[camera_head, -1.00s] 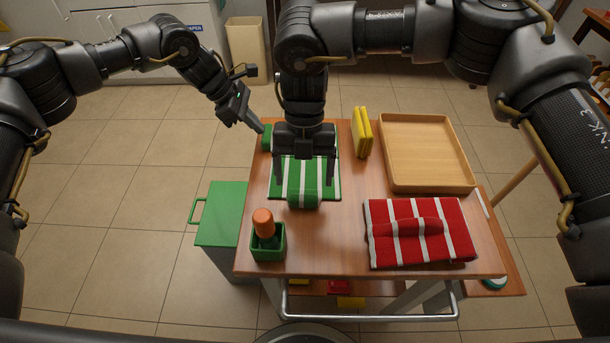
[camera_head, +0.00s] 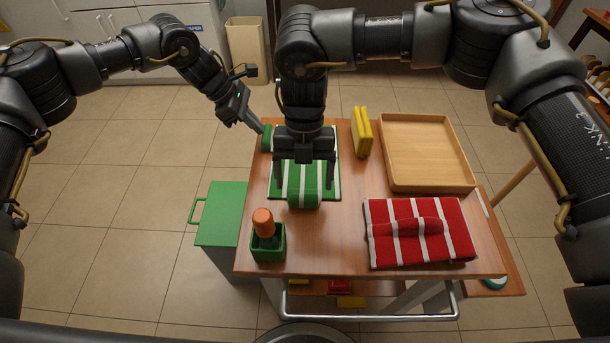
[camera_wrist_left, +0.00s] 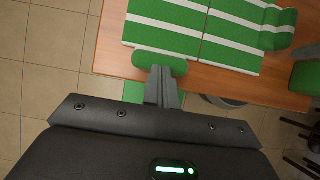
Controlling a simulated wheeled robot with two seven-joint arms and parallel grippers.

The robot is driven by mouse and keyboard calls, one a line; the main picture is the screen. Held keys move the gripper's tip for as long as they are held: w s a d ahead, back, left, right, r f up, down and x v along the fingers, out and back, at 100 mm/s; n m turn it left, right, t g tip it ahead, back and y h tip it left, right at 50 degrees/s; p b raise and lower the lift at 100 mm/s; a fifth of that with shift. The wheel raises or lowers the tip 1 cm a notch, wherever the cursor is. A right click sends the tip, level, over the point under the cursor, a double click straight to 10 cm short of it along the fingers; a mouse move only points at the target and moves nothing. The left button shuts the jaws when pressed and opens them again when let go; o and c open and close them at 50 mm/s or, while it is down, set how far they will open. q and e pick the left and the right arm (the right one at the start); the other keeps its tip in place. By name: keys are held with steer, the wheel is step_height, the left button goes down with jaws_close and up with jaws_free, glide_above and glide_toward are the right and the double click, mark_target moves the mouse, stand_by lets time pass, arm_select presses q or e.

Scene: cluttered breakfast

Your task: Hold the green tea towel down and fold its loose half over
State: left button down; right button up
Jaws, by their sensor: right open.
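The green tea towel with white stripes (camera_head: 303,189) lies on the wooden table. Its near end is curled up in a rounded bend, which also shows at the right in the left wrist view (camera_wrist_left: 279,30). My right gripper (camera_head: 304,180) points down over the towel, open, its fingers apart either side of the striped middle; whether they touch the cloth is unclear. My left gripper (camera_head: 259,128) is at the table's far left edge, its fingers together in the left wrist view (camera_wrist_left: 163,72). Their tips meet a rounded green piece (camera_wrist_left: 158,62) beside the towel; whether they touch it is unclear.
A red striped cloth (camera_head: 420,250) lies folded at the near right. A wooden tray (camera_head: 393,183) and a yellow object (camera_head: 360,133) stand behind it. A green pot (camera_head: 268,254) holding an orange-topped bottle (camera_head: 263,222) stands near left. Bare table lies between the pot and red cloth.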

mark_target(304, 195)
steer(key=shift+x, duration=2.05)
steer(key=c, duration=0.6)
